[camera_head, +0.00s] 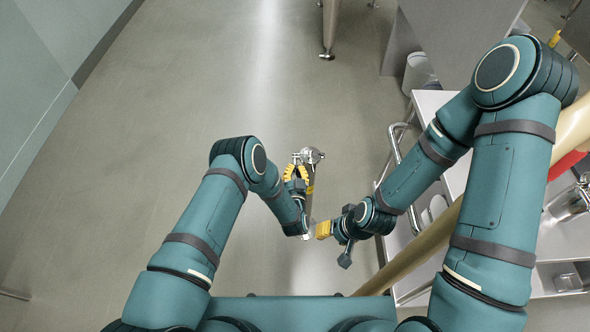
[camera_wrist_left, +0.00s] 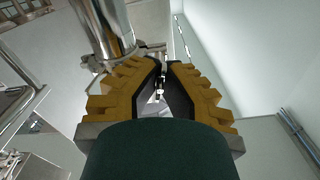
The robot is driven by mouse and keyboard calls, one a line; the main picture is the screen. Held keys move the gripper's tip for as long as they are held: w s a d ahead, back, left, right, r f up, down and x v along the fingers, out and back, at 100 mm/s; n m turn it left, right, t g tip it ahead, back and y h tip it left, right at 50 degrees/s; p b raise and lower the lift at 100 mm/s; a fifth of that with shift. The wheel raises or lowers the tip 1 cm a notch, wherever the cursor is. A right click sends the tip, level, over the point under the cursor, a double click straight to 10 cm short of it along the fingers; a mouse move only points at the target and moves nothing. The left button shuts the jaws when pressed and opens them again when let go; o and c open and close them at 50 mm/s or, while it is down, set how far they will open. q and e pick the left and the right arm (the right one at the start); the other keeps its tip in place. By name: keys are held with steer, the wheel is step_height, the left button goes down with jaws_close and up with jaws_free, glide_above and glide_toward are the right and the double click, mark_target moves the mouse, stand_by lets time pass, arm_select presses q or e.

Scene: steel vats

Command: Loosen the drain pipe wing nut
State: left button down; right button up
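In the left wrist view the pipe (camera_wrist_left: 108,30) is at the upper left. My left gripper (camera_head: 296,172) is at the clamp; its yellow fingers (camera_wrist_left: 165,66) converge with a narrow gap. The small metal wing nut (camera_wrist_left: 158,82) shows in that gap, and the fingers look closed on it, partly hiding it. My right gripper (camera_head: 322,229) is beside the pipe's lower part; its fingers are too small to tell whether they are apart.
A steel cart (camera_head: 432,105) with a rail handle stands to the right, close to my right arm. A vat leg (camera_head: 328,30) and a grey bin (camera_head: 417,72) are farther back. The floor (camera_head: 150,130) on the left is clear up to the wall.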

arm_select(q)
steer(key=n, duration=0.6)
steer(key=shift+w+n, duration=0.1)
steer(key=shift+n, duration=0.2)
steer(key=n, duration=1.2)
steer(key=shift+n, duration=0.4)
steer(key=n, duration=1.2)
steer(key=shift+n, duration=0.3)
steer(key=n, duration=1.2)
steer(key=shift+n, duration=0.3)
steer(key=n, duration=0.6)
steer(key=shift+n, duration=0.3)
